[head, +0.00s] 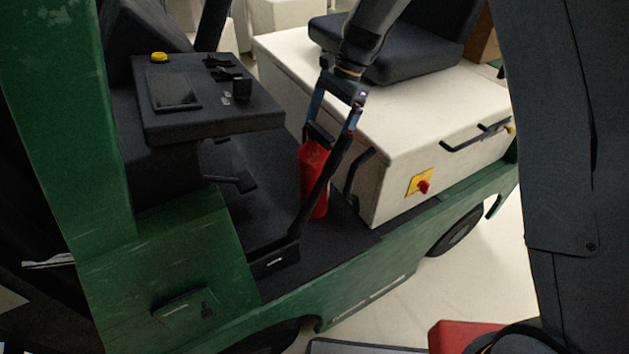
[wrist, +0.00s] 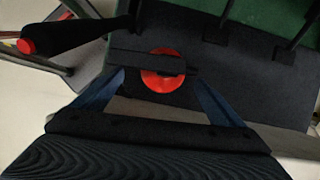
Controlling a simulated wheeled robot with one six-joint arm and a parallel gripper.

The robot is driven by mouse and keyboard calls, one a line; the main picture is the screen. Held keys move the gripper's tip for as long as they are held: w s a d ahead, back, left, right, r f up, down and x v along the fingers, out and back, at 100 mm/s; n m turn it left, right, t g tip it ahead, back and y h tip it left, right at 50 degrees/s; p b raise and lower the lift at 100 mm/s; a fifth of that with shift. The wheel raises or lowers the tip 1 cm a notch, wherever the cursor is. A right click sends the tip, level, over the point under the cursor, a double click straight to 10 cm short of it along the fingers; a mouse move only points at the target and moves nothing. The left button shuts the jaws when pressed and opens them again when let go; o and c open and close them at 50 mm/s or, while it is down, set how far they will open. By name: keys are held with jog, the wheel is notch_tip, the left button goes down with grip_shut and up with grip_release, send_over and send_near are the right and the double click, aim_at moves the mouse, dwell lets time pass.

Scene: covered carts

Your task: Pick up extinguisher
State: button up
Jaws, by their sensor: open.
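The red extinguisher (head: 315,178) stands on the dark floor of the green cart, between the control console and the white seat box. In the wrist view its round red top (wrist: 162,82) shows from above, crossed by a dark bar or handle. My gripper (head: 333,130) is right above the extinguisher, pointing down. Its two blue fingers are open, one to each side of the extinguisher's top, as the wrist view (wrist: 160,90) also shows. I cannot tell whether either finger touches it. A dark slanted bar hides part of the extinguisher's right side.
The black console (head: 205,100) with a yellow button stands to the left. The white box (head: 400,130) with a black seat (head: 400,50) stands to the right. A slanted dark bar (head: 320,185) runs close by the extinguisher.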

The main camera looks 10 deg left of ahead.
aim_at(314, 153)
jog(key=shift+w+a+p+x, duration=0.15)
jog(key=shift+p+x, duration=0.7)
jog(key=shift+x, duration=1.1)
jog(key=shift+w+a+p+x, duration=0.15)
jog(key=shift+p+x, duration=0.65)
jog(key=shift+x, duration=1.1)
jog(key=shift+c, duration=0.4)
jog(key=c, duration=1.8)
jog(key=shift+r, duration=0.1)
jog(key=c, duration=0.3)
